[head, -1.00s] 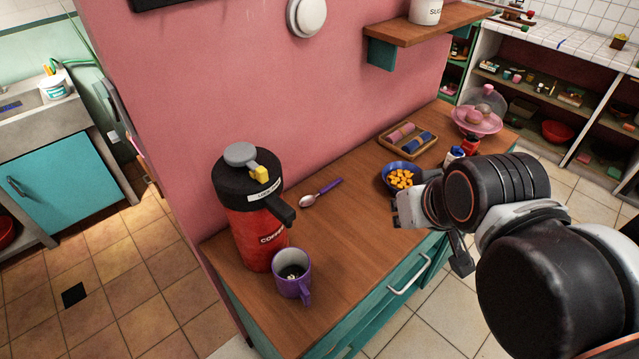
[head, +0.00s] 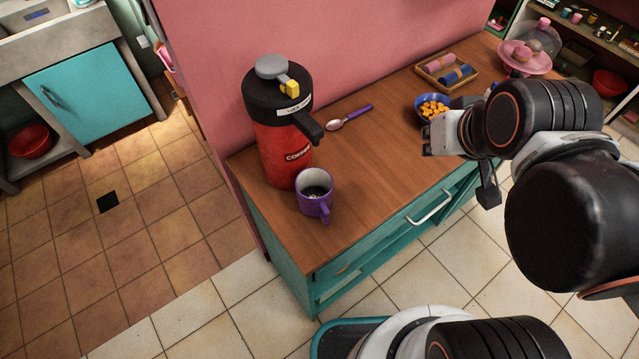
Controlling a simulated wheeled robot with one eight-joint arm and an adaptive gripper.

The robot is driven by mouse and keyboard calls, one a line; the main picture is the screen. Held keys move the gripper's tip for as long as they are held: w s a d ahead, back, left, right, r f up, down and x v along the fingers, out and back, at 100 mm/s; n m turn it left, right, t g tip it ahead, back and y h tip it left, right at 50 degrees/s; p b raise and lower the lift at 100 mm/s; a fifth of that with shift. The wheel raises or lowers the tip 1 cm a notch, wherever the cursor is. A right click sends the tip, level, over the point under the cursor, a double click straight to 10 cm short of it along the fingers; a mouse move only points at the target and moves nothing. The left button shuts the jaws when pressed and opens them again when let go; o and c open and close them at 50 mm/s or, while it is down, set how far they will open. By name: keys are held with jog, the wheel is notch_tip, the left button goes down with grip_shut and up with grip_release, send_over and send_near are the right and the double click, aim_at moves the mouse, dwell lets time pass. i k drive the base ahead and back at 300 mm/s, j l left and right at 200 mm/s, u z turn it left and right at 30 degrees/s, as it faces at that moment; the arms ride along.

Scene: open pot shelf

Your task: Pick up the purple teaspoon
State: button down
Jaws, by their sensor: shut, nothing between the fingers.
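The purple teaspoon (head: 350,117) lies on the wooden counter top (head: 365,190), close to the pink wall. Its purple handle points up and right, and its silver bowl is at the lower left. My gripper (head: 427,139) is shut and empty. In the picture it is to the right of the teaspoon and slightly lower, apart from it, in front of the blue bowl.
A red coffee flask (head: 282,135) and a purple mug (head: 315,193) stand left of the teaspoon. A blue bowl of orange cubes (head: 426,106), a wooden tray (head: 468,79) and a pink domed stand (head: 527,62) are to the right. The counter's front middle is clear.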

aim_at(334, 125)
jog(key=i+l+u, duration=0.15)
jog(key=l+u, duration=0.15)
jog(key=i+l+u, duration=0.25)
jog(key=l, duration=0.2)
jog(key=l+u, duration=0.6)
jog(key=l, duration=0.25)
